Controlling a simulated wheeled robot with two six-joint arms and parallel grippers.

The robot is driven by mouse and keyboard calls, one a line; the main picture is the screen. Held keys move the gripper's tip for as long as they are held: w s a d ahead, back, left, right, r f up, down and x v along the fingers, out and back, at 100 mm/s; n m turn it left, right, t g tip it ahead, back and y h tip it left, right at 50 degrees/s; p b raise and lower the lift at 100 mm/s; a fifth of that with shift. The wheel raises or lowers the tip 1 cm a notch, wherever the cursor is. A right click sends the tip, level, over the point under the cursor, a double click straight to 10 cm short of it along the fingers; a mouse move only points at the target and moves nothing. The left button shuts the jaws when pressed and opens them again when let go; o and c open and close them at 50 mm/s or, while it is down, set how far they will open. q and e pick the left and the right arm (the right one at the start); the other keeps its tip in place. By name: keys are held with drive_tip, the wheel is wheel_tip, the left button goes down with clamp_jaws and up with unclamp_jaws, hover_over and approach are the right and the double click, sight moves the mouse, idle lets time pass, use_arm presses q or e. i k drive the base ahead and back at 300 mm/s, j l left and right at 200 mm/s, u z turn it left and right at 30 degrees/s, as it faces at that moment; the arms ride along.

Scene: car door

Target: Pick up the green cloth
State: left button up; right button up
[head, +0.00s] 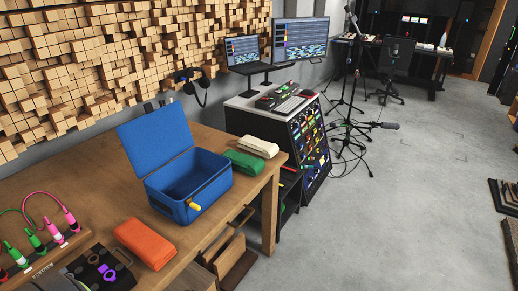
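The green cloth (244,162) is a folded, rounded block lying flat on the wooden table (225,226), near its far right corner. It lies just right of and behind an open blue box (190,188). A cream folded cloth (258,147) lies close behind it. Neither of my grippers shows in the head view, so I cannot see their position or state.
The box's lid (153,138) stands raised at the left. An orange folded cloth (145,242) lies at the table's front, near plugs and cables (38,240) on the left. An equipment rack (308,145) stands beyond the table's right end. Open floor lies to the right.

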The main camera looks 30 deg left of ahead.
sight(251, 166)
drive_tip(key=i+u, duration=0.15)
drive_tip(key=i, duration=0.4)
drive_tip(key=i+l+u, duration=0.15)
drive_tip(key=i, duration=0.4)
drive_tip(key=i+l+u, duration=0.15)
drive_tip(key=i, duration=0.4)
drive_tip(key=i+l+u, duration=0.1)
drive_tip(key=i+u, duration=0.2)
drive_tip(key=u, duration=0.15)
drive_tip(key=i+l+u, duration=0.2)
drive_tip(key=u, duration=0.3)
drive_tip(key=i+l+u, duration=0.25)
drive_tip(key=u, duration=0.2)
drive_tip(key=i+l+u, duration=0.15)
drive_tip(key=l+u, duration=0.3)
